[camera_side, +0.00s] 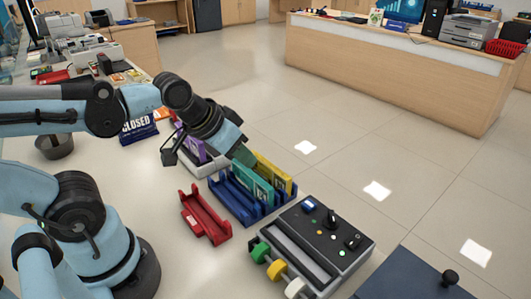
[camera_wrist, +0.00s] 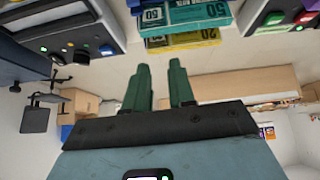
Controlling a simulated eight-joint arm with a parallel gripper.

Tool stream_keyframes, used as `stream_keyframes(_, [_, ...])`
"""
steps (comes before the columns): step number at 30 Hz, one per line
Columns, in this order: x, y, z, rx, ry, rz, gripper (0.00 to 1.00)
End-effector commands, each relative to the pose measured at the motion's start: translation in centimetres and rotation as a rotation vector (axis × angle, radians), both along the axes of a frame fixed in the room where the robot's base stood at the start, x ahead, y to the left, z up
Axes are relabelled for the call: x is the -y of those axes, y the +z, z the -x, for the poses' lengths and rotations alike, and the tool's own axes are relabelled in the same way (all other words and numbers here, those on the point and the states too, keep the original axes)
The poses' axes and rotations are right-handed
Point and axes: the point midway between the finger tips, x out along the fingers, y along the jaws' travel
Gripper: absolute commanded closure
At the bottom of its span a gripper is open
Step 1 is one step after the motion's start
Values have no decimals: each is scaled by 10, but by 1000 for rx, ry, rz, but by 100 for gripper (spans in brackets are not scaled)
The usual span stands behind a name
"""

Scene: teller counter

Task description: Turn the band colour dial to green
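The banding machine (camera_side: 312,244) is a grey box with green, yellow and white band rolls on its front left side. On its top, a black knob (camera_side: 332,219) stands among small coloured lights; it seems to be the band colour dial. Its pointer direction is too small to tell. The machine also shows upside down at the upper left of the wrist view (camera_wrist: 88,22). My gripper (camera_side: 243,154) is above the far end of the blue note tray, left of and apart from the machine. In the wrist view its two green fingers (camera_wrist: 159,68) are apart with nothing between them.
The blue tray (camera_side: 236,207) holds upright teal and yellow note bundles (camera_side: 273,173) beside the machine. An empty red tray (camera_side: 205,215) lies in front. A grey device with a purple bundle (camera_side: 190,146) stands behind. A dark blue box (camera_side: 415,277) is at the lower right.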

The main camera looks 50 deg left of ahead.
Motion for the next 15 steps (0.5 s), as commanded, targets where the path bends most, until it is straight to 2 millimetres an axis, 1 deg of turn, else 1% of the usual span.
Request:
stream_keyframes(1, [4, 5, -4, -17, 14, 19, 68])
stream_keyframes(3, [13, 12, -12, -55, 50, 58, 61])
stream_keyframes(5, [22, 19, -19, -98, 94, 98, 61])
stream_keyframes(9, [49, 34, -39, -213, 221, 183, 61])
stream_keyframes(11, [61, 39, -47, -262, 279, 211, 61])
stream_keyframes(15, [92, 46, -65, -371, 424, 254, 61])
